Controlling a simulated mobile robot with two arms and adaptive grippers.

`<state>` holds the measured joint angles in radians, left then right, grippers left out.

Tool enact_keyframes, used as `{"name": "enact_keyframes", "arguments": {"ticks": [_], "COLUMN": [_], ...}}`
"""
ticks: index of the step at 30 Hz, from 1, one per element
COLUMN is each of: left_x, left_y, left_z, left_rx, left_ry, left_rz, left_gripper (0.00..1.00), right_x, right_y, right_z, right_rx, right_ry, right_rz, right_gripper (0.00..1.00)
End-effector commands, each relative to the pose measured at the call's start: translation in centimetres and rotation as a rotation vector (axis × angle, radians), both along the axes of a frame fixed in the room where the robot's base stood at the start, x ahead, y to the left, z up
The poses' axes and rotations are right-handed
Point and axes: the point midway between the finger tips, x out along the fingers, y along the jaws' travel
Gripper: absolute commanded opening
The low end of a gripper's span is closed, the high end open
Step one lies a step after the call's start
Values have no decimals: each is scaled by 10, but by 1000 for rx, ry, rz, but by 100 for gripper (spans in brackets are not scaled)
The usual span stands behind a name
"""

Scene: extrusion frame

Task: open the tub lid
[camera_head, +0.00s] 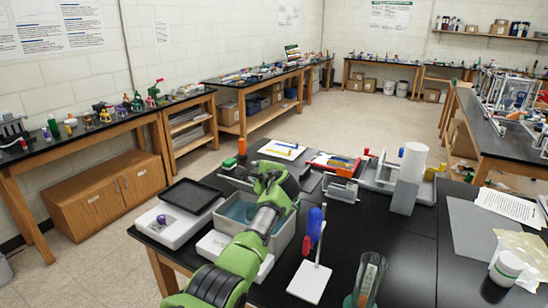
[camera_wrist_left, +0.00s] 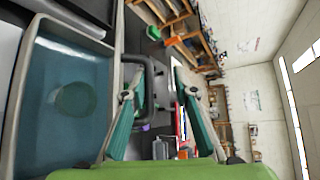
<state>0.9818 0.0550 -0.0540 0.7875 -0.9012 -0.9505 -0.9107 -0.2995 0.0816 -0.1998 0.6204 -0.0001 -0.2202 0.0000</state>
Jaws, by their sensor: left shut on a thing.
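The tub (camera_head: 286,240) is a light grey box with bluish water inside, on the black bench in the head view. Its open top fills the left of the left wrist view (camera_wrist_left: 72,36). The lid (camera_head: 236,180) appears as a grey panel standing up behind the tub, partly covered by my arm. A dark loop handle (camera_wrist_left: 150,62) shows between the fingers in the wrist view. My left gripper (camera_head: 262,168) is at the tub's far side, shut on this handle; the wrist view shows its teal-padded fingers (camera_wrist_left: 158,75). My right gripper is not in view.
A black tray (camera_head: 190,195) on a white scale stands left of the tub. A white stand with blue and red-handled tools (camera_head: 312,275) and a glass beaker (camera_head: 366,285) are to the right. The bench's middle right is clear.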

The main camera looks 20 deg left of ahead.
Motion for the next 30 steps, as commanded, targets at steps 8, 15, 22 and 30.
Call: {"name": "enact_keyframes", "arguments": {"ticks": [8,15,22,30], "left_x": [1,-6,-12,-22], "left_y": [-25,-35,-44,-55], "left_z": [28,37,46,51], "left_rx": [-3,-2,-2,-3], "left_ry": [-29,-30,-30,-24], "left_rz": [-26,-26,-25,-20], "left_gripper": [15,15,15,15], "right_x": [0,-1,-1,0], "right_y": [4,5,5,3], "right_z": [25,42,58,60], "right_rx": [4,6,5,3], "right_ry": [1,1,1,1], "right_rz": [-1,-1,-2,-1], "right_gripper": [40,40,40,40]}}
